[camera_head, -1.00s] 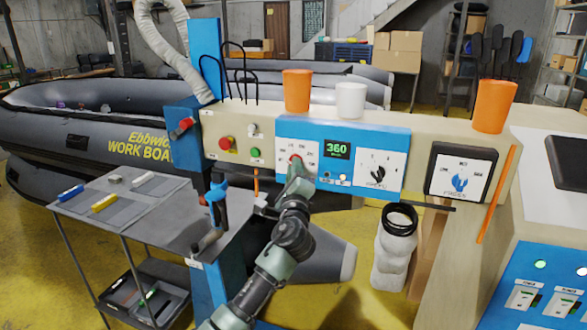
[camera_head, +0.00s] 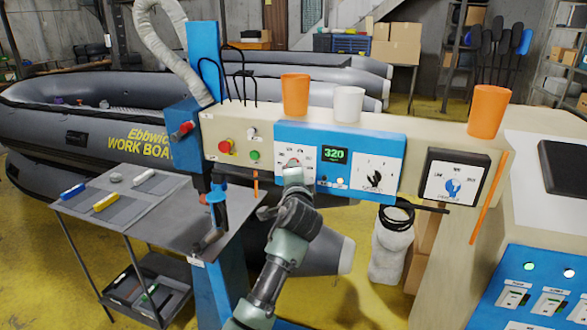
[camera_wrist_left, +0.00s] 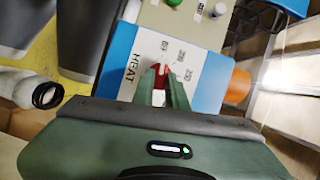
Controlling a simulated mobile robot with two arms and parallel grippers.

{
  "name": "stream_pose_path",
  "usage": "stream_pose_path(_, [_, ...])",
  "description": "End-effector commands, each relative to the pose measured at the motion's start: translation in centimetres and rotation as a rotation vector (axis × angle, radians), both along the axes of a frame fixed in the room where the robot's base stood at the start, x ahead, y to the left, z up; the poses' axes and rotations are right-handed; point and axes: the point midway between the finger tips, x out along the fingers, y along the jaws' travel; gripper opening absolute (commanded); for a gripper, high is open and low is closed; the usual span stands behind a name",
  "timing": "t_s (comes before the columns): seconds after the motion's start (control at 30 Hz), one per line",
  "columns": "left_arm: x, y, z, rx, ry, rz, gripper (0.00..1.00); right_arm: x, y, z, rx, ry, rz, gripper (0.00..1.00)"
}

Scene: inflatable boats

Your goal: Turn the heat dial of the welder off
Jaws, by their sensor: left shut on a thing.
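The welder's control panel (camera_head: 340,160) is a blue box with white dial plates on a beige beam. Its display (camera_head: 335,155) reads 320. The red heat dial (camera_wrist_left: 161,76) sits on a white plate marked HEAT in the left wrist view. My left gripper (camera_wrist_left: 165,84) is shut on the dial, with a finger on either side of it. In the head view my left gripper (camera_head: 293,170) reaches up to the dial plate and covers part of it. The numbers around the dial are too small to read surely. My right gripper is not in view.
A black-pointer dial (camera_head: 374,178) and a blue pressure dial (camera_head: 453,187) are to the right on the beam. Red and green buttons (camera_head: 226,146) are to the left. Orange and white cups (camera_head: 348,103) stand on top. A grey tool cart (camera_head: 130,210) stands at left.

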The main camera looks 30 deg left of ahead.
Motion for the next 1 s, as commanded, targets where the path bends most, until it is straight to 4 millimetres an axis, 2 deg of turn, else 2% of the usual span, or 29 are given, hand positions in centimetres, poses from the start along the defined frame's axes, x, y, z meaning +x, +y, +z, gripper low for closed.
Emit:
stream_pose_path(0.57, [-0.03, 0.05, -0.07, -0.035, -0.006, 0.002, 0.00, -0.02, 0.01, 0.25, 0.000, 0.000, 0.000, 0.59])
stream_pose_path(0.6, [-0.03, 0.05, -0.07, -0.034, -0.006, 0.002, 0.19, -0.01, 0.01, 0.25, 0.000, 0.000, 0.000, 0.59])
stream_pose_path(0.67, [-0.03, 0.05, -0.07, -0.034, -0.006, 0.002, 0.35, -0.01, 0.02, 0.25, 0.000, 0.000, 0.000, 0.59])
stream_pose_path(1.0, [-0.14, -0.08, -0.07, -0.032, -0.007, 0.000, 0.35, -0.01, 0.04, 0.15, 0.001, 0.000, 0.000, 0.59])
